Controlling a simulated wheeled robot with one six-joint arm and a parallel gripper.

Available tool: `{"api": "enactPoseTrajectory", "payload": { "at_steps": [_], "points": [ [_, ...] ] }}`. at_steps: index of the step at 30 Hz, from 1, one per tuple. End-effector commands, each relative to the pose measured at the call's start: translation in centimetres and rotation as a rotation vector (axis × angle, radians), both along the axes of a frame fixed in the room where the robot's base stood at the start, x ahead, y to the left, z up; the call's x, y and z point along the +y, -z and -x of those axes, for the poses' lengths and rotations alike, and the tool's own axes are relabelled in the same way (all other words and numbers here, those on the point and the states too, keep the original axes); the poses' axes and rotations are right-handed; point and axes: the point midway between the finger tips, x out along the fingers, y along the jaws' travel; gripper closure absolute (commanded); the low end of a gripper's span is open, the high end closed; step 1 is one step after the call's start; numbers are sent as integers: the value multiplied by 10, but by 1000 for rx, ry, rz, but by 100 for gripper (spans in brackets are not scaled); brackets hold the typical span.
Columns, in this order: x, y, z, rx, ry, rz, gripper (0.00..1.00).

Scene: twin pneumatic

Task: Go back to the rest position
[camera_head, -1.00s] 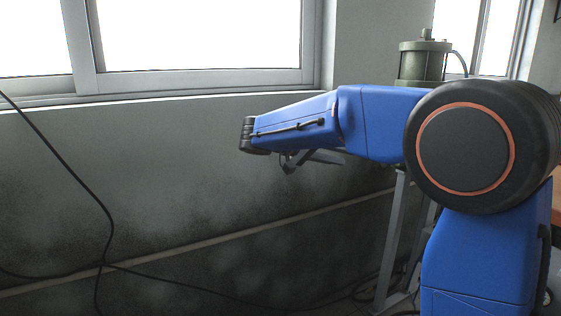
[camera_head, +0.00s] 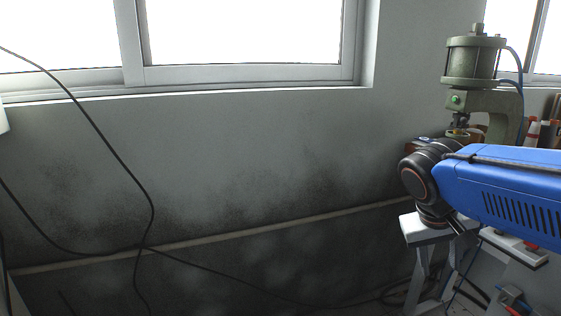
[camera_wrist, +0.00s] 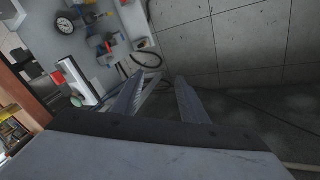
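My gripper (camera_wrist: 161,78) shows in the wrist view with its two fingers apart and nothing between them. Behind the gap are the grey floor and a black cable. In the head view my blue arm reaches in from the right edge, with its dark wrist joint at the arm's left end. The gripper is small and partly hidden below that joint, so its fingers are hard to make out there.
A green pneumatic press (camera_head: 474,60) stands at the back right, behind my arm. Black cables (camera_head: 110,150) hang along the grey wall. The left side is open.

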Motion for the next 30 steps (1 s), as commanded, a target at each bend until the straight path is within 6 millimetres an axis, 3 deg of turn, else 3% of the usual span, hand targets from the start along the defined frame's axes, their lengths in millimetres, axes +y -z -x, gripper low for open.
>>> {"api": "enactPoseTrajectory", "payload": {
  "at_steps": [6, 12, 18, 30],
  "points": [
    [18, 35, 50, -60, -85, -164, 60],
    [38, 61, 79, -140, -151, -277, 60],
    [49, 74, 92, -194, -185, -329, 60],
    [51, 76, 94, -204, -192, -337, 60]
  ]
}}
